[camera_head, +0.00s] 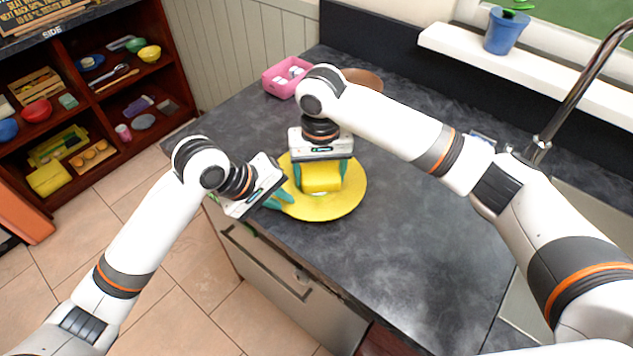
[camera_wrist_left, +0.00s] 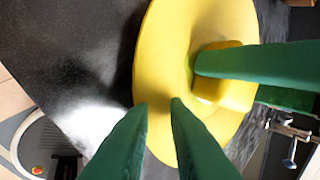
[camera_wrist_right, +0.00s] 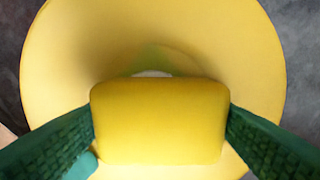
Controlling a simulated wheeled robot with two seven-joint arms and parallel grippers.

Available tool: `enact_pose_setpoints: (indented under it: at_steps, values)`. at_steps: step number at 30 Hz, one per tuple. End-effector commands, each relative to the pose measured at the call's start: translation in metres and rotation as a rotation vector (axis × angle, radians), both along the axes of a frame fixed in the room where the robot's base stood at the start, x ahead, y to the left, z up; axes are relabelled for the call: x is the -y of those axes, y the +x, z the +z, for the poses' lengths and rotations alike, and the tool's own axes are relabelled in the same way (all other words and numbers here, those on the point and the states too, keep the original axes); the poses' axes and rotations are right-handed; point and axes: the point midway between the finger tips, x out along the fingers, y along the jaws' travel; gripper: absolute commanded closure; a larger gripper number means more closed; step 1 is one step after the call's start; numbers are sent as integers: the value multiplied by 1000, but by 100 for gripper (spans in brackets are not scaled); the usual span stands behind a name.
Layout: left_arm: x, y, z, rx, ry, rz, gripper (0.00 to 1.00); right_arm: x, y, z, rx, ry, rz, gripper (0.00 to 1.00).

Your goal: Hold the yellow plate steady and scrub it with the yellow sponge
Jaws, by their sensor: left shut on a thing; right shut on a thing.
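The yellow plate (camera_head: 345,203) lies on the dark countertop near its front edge. My left gripper (camera_head: 287,200) is shut on the plate's left rim; the left wrist view shows its green fingers (camera_wrist_left: 160,104) pinching the rim of the plate (camera_wrist_left: 160,60). My right gripper (camera_head: 320,178) is over the middle of the plate, shut on the yellow sponge (camera_head: 322,178). In the right wrist view the sponge (camera_wrist_right: 160,120) sits between the two green fingers, above the plate (camera_wrist_right: 70,50). I cannot tell whether the sponge presses on the plate. A greenish mark shows on the plate behind the sponge.
A pink container (camera_head: 280,80) with white items and a brown bowl (camera_head: 365,79) stand at the back of the counter (camera_head: 420,240). A faucet (camera_head: 575,95) and sink are at the right. A blue flowerpot (camera_head: 505,32) stands on the sill. The counter right of the plate is clear.

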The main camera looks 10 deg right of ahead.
Motion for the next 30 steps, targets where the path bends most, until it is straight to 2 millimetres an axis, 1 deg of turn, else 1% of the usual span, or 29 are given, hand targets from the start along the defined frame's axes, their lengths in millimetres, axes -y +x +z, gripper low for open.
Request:
enact_pose_setpoints:
  at_steps: [1,10,14,23,26,30]
  values:
    - [-2,0,-2,-4,7,5,100,-1,0,-1,-1,-3,-1,46]
    - [-2,0,-2,-4,7,5,100,-16,0,-2,-1,-2,0,46]
    - [-2,0,-2,-5,7,5,100,-14,0,-2,-1,-1,-1,46]
    - [-2,0,-2,-4,7,4,100,2,0,-1,-1,-3,-1,46]
    - [-2,0,-2,-5,8,4,100,1,0,-1,-1,-4,-1,46]
    - [-2,0,-2,-5,8,5,100,-6,0,-2,-2,-3,0,46]
